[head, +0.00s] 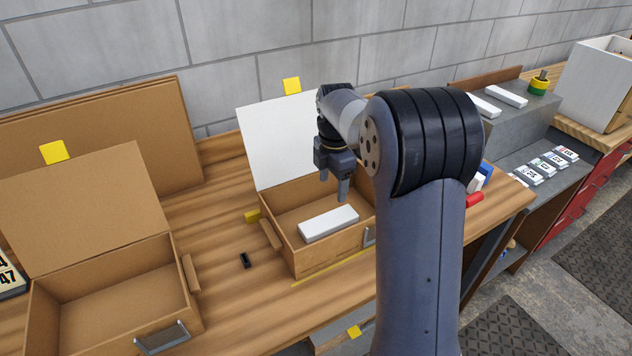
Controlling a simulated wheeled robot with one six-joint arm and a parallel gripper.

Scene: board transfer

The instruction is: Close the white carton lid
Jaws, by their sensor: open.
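The white carton lid (277,140) stands raised at the back of its brown carton (318,264), with a yellow tab (291,86) on its top edge. The carton is open, and a white block (328,223) lies inside it. My gripper (333,190) is open and empty, pointing down above the carton, to the right of the block's upper side. It appears apart from the lid and the block. My arm hides the right part of the lid and the carton's right side.
A second open carton (110,290) with a raised brown lid (88,205) stands at the left. A small black piece (245,260) lies between the cartons. Brown boards (150,130) lean on the wall. A grey stepped stand (520,130) holds white blocks at the right.

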